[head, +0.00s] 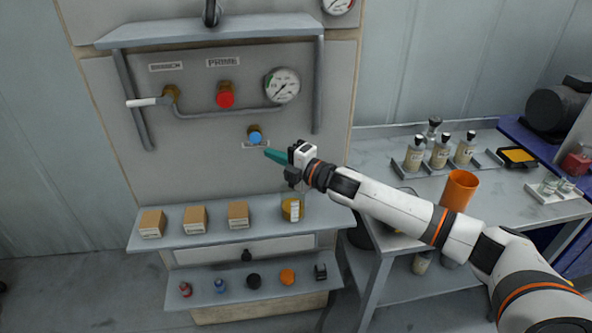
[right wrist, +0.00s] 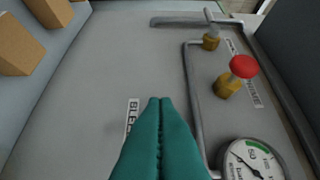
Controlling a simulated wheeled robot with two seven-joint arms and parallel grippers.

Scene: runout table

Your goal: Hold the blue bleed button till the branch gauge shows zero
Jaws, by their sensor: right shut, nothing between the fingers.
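In the right wrist view the closed fingertips (right wrist: 160,103) point at the panel beside the bleed label (right wrist: 131,116), and the button is hidden. The round branch gauge (head: 282,85) is right of the red knob; it also shows in the wrist view (right wrist: 262,150). Its reading is too small to tell. My left gripper is out of view.
A red prime knob (head: 225,98) and a white-handled valve (head: 146,102) are on the panel. A grey pipe (head: 215,113) runs below them. Small boxes (head: 195,219) stand on the shelf below. A bench (head: 400,160) with bottles and an orange cup (head: 459,190) is at right.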

